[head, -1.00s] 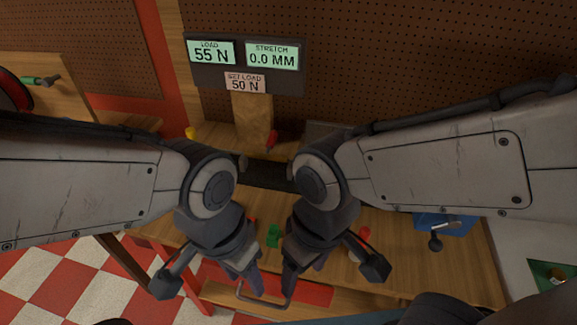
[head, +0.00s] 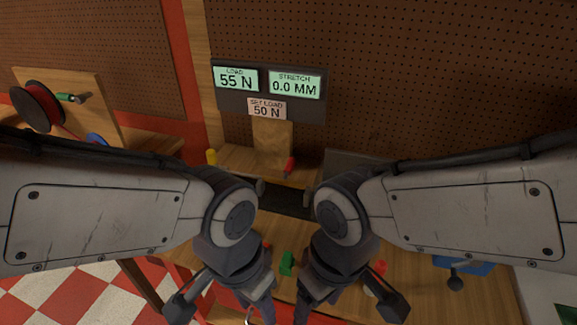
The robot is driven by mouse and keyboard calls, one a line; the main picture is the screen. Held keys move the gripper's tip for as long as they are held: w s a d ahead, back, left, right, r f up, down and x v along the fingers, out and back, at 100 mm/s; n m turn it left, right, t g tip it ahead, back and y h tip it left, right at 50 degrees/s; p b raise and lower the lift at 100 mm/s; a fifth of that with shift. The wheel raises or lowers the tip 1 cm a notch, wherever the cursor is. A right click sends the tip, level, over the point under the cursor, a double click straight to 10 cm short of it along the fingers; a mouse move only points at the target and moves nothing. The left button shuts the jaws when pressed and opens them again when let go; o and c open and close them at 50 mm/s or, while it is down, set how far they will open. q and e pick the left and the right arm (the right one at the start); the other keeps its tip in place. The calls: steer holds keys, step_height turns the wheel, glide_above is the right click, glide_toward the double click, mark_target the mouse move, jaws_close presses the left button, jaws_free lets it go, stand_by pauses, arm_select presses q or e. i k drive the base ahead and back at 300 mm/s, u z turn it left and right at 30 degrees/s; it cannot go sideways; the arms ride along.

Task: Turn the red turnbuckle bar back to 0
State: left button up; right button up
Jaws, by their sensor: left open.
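A small red handle (head: 289,166) stands at the base of the wooden post under the display, in the head view. I cannot tell for certain that it is the turnbuckle bar, nor read its angle. The display panel (head: 268,103) reads LOAD 55 N and STRETCH 0.0 MM, and a tag below reads SET LOAD 50 N. My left gripper (head: 262,308) is open, pointing down over the near bench edge, apart from the red handle. My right gripper (head: 302,308) hangs beside it; its fingers are mostly hidden.
A green piece (head: 287,263) lies on the bench between my wrists. A red knob (head: 379,267) and a blue block (head: 463,264) are to the right. A yellow piece (head: 211,157) stands at the back left. A spool (head: 38,106) is at the far left. My forearms cover much of the bench.

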mark_target(288, 168)
steer(key=z, duration=0.05)
steer(key=k, duration=0.5)
steer(key=u, duration=0.55)
steer(key=i, duration=0.95)
steer(key=z, duration=0.75)
